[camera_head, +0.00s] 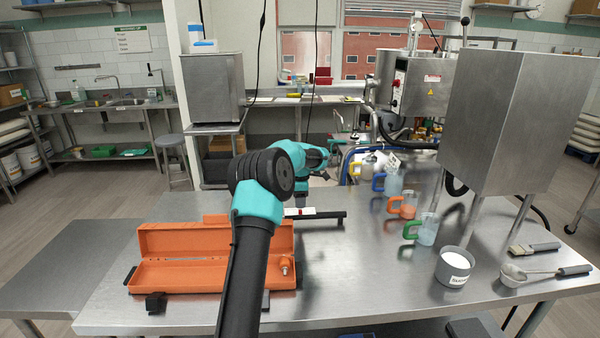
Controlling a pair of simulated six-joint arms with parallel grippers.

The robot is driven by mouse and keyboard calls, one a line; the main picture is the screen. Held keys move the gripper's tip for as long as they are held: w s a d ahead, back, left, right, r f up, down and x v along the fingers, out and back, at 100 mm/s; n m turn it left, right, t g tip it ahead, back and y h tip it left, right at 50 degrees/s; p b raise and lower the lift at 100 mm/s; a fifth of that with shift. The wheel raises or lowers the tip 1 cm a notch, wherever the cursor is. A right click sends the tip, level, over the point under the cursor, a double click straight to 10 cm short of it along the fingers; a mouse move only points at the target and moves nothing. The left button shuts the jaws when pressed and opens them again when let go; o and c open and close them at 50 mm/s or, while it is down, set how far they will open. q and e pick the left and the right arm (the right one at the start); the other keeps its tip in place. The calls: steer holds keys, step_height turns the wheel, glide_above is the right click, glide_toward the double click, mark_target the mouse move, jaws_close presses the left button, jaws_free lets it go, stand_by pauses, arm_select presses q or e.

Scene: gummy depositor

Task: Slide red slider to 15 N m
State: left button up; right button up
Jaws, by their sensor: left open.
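A black bar-shaped tool (328,215) lies on the steel table, partly hidden behind my left arm. It carries a white scale plate (292,212), with a small red spot, likely the red slider (309,210), at the plate's right part. The scale marks are too small to read. My left gripper (301,204) points down just above the white plate, close to the red spot. It is open; its fingertips are small and partly hidden, so I cannot tell whether they touch the slider. My right gripper is not in view.
An open orange case (190,238) lies left of my arm. Several handled beakers, including a blue-handled one (393,182), stand in a row to the right. A grey cup of white powder (454,268), a brush (533,248) and a scoop (540,273) lie farther right. The table's front middle is clear.

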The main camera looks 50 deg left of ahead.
arm_select(q)
step_height(320, 180, up, 13)
steer(key=shift+r, duration=0.2)
steer(key=shift+f, duration=0.1)
stand_by(0.4)
glide_above(298, 214)
steer(key=f, duration=1.5)
steer(key=shift+w+d, duration=0.25)
steer(key=shift+w, duration=0.05)
steer(key=shift+r, duration=0.1)
step_height(298, 214, up, 15)
steer(key=f, duration=1.7)
steer(key=shift+s+a+f, duration=0.2)
steer(key=shift+s+f, duration=0.05)
step_height(298, 214, up, 15)
steer(key=shift+f, duration=0.2)
